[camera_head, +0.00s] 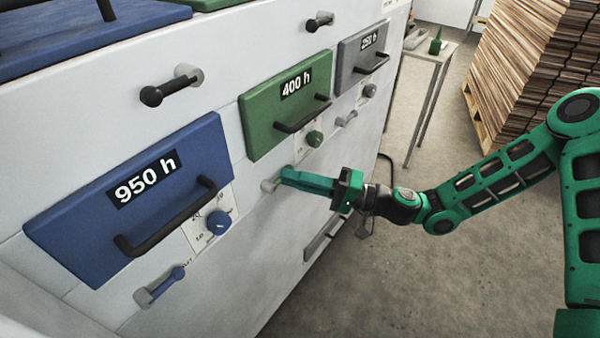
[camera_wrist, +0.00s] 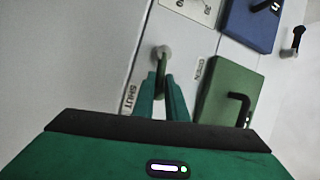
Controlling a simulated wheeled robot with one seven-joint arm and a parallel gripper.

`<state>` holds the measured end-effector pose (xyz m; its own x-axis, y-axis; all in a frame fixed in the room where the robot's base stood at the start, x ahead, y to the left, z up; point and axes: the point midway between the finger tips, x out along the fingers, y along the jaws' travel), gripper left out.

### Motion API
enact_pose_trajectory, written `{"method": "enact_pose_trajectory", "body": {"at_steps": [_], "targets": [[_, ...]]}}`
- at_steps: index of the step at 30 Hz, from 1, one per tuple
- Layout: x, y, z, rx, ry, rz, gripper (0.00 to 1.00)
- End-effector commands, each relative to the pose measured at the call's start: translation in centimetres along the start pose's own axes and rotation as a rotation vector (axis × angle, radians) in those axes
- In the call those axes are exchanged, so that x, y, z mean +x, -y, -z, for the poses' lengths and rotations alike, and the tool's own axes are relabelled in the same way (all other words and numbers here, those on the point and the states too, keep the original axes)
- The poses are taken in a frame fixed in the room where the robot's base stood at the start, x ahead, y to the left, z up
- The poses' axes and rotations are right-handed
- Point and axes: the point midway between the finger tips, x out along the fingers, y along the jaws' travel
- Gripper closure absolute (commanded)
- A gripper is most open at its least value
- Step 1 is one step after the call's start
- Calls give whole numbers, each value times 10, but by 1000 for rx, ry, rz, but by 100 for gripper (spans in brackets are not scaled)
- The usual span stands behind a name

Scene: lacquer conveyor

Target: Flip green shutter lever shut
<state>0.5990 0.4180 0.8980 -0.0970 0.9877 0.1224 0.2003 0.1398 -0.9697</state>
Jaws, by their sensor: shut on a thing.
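The green shutter lever (camera_wrist: 161,68) shows in the wrist view, with a round grey pivot at its far end. The word SHUT (camera_wrist: 130,98) is printed to its left and OPEN (camera_wrist: 199,68) to its right; the lever lies between them. My gripper (camera_wrist: 162,88) is shut on the lever, with one green finger on each side. In the head view my gripper (camera_head: 284,178) reaches the white panel just below the green 400 h drawer (camera_head: 285,108). There the fingers hide most of the lever, and only the grey pivot (camera_head: 268,186) shows clearly.
A blue 950 h drawer (camera_head: 130,200) with a black handle, a blue dial (camera_head: 217,223) and a blue lever (camera_head: 165,284) are at left. A grey drawer (camera_head: 362,62) and grey lever (camera_head: 347,119) are farther right. A small table (camera_head: 432,55) and stacked boards (camera_head: 540,70) stand behind.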

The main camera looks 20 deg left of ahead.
Motion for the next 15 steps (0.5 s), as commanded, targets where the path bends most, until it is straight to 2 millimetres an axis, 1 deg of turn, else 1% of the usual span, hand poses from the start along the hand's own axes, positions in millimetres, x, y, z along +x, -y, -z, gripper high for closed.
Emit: {"method": "enact_pose_trajectory", "body": {"at_steps": [1, 7, 15], "targets": [[-3, -4, 9, 27, -29, 12, 100], [-4, -9, 9, 124, -51, 52, 100], [-4, -10, 9, 149, -57, 60, 100]]}}
